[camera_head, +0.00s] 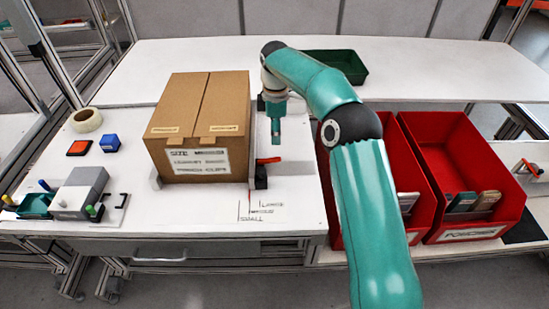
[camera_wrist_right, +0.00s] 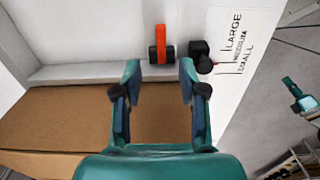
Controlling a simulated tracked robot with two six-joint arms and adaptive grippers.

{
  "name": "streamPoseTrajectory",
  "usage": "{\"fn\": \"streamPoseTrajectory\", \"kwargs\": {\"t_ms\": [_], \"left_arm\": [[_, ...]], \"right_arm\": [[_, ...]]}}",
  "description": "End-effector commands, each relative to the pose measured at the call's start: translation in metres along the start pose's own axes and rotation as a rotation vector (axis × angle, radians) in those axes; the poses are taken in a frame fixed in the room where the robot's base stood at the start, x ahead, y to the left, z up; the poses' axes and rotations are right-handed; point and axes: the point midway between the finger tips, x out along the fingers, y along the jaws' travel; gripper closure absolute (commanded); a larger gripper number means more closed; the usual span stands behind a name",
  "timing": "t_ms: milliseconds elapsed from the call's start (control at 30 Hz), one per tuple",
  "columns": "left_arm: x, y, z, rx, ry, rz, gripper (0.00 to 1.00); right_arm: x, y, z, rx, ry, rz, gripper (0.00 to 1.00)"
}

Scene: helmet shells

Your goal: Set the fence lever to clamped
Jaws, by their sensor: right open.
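The fence lever (camera_head: 268,160) is a short orange bar on a black block, just right of the cardboard box (camera_head: 200,125). It points right, away from the box. In the right wrist view the orange lever (camera_wrist_right: 160,45) lies beyond the fingertips, sticking up in the picture from its black block beside the pale fence (camera_wrist_right: 75,72). My right gripper (camera_head: 275,130) points down behind the lever; its fingers (camera_wrist_right: 160,75) are apart with nothing between them, over the edge of the box and fence. It appears clear of the lever. My left gripper is not seen.
The marks LARGE, MEDIUM and SMALL (camera_wrist_right: 232,45) are printed on the table beside a black knob (camera_wrist_right: 200,50). Red bins (camera_head: 460,160) stand to the right. A green tray (camera_head: 338,62) is at the back. A grey fixture (camera_head: 80,193) is at the left front.

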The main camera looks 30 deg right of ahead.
Motion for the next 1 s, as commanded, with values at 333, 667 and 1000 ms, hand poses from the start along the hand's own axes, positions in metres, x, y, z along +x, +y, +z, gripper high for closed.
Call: {"fn": "streamPoseTrajectory", "kwargs": {"t_ms": [333, 667, 1000], "left_arm": [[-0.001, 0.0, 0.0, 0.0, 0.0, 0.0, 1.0], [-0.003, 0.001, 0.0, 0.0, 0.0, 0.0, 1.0], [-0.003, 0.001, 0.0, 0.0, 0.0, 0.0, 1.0]], "right_arm": [[0.073, -0.001, -0.001, -0.002, -0.001, -0.004, 0.58], [0.104, 0.0, -0.003, -0.004, 0.0, 0.001, 0.58], [0.105, 0.0, -0.004, -0.005, 0.0, 0.001, 0.67]]}}
